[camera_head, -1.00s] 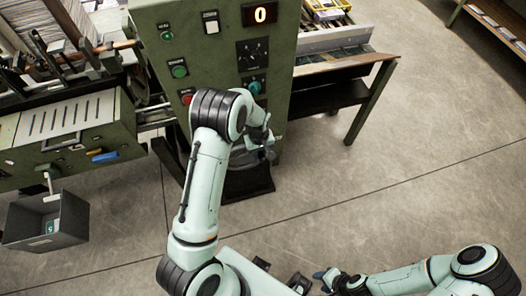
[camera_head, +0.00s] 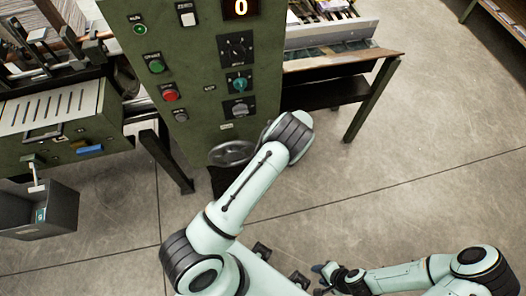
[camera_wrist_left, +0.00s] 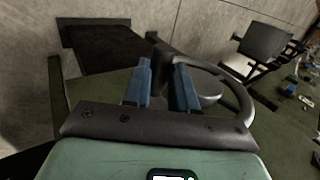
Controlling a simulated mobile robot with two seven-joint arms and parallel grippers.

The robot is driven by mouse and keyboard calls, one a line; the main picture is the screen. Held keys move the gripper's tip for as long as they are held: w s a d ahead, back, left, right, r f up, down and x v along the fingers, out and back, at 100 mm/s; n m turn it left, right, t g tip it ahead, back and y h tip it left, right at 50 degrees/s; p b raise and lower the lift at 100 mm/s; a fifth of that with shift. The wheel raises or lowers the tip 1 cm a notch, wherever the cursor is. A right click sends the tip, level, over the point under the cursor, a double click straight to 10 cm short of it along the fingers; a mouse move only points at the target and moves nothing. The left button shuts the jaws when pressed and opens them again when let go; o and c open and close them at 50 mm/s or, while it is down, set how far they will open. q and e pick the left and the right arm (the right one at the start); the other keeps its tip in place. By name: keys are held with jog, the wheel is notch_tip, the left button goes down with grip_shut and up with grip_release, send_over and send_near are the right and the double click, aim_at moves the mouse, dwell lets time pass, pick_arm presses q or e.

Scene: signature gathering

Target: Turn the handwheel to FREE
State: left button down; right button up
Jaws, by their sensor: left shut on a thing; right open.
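The dark grey handwheel (camera_head: 232,153) sits low on the front of the green machine cabinet (camera_head: 205,115), partly covered by my left arm in the head view. In the left wrist view its curved rim (camera_wrist_left: 243,103) runs to the right of my left gripper (camera_wrist_left: 164,76). The two blue fingers are closed around a dark part of the wheel; whether this is rim or handle is hard to tell. The head view hides the left gripper behind my forearm. No FREE mark is readable. My right gripper (camera_head: 324,274) is open and empty, low in the head view.
Above the wheel are a teal knob (camera_head: 238,84), a red button (camera_head: 170,95), a green button (camera_head: 155,64) and a display (camera_head: 240,8) reading 0. A grey bin (camera_head: 40,212) stands left. A table (camera_head: 345,62) adjoins right. Floor is clear at right.

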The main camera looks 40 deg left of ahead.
pick_arm(q)
jog(key=shift+w+d+f, duration=0.25)
jog(key=shift+d+f, duration=0.2)
jog(key=shift+f, duration=0.35)
jog(key=shift+s+f+b, duration=0.1)
jog(key=shift+b, duration=0.2)
jog(key=c, duration=0.9)
grip_release()
jog(key=shift+f, duration=0.1)
jog(key=shift+a, duration=0.1)
jog(key=shift+a, duration=0.1)
jog(key=v, duration=1.3)
jog(key=shift+d+r, duration=0.2)
jog(key=shift+r, duration=0.05)
